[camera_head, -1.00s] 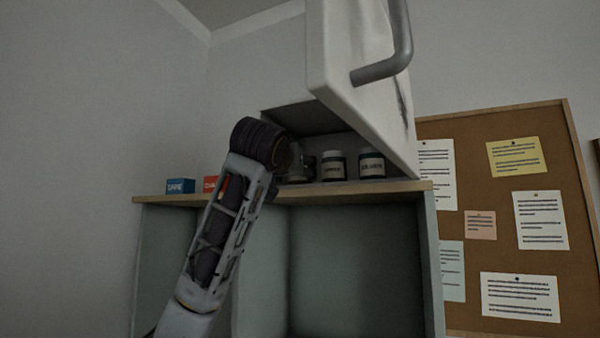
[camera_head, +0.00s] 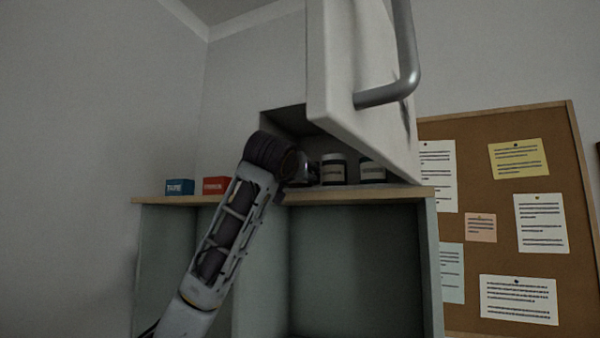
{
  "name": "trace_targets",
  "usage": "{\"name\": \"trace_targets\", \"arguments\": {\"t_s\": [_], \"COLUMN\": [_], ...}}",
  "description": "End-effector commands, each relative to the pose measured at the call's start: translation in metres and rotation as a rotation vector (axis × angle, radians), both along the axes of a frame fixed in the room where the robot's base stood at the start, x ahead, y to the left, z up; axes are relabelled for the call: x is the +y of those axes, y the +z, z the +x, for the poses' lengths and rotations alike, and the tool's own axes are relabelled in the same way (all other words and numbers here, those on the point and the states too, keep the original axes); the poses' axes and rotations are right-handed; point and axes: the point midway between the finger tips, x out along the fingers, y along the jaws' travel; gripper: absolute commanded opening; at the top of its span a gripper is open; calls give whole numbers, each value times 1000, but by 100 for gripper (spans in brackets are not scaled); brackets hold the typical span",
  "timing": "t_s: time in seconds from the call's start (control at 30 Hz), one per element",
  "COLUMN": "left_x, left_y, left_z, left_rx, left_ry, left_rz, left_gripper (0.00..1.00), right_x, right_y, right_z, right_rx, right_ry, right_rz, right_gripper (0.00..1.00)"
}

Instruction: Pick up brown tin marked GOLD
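No tin with a readable GOLD mark shows. In the cabinet opening stand two dark jars with pale labels, one in the middle (camera_head: 333,169) and one at right (camera_head: 372,171), partly behind the door; their labels are too small to read. My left arm rises from the lower left. Its dark wrist blocks the left of the opening. Part of my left gripper (camera_head: 304,168) shows just past the wrist, left of the middle jar; its fingers are too hidden to tell their state. Whatever stands behind the wrist is hidden. My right gripper is out of view.
A white door (camera_head: 345,75) with a grey bar handle (camera_head: 408,60) hangs open over the right of the opening. A blue box (camera_head: 180,187) and a red box (camera_head: 216,186) sit on the wooden ledge (camera_head: 345,195), left of my arm. A corkboard (camera_head: 485,275) hangs at right.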

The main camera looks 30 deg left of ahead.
Motion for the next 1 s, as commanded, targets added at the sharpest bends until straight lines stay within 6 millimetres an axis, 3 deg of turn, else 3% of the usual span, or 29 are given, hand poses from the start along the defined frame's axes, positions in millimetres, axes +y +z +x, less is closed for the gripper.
{"name": "trace_targets", "arguments": {"t_s": [0.57,0.9,1.0], "left_x": [1,1,1], "left_y": [-1,0,0], "left_z": [3,3,3], "left_rx": [1,-1,-1], "left_ry": [0,0,0], "left_rz": [0,0,0], "left_gripper": [68,26,26], "right_x": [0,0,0], "right_y": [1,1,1], "right_z": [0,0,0], "right_rx": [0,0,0], "right_ry": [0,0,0], "right_rz": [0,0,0], "right_gripper": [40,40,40]}}
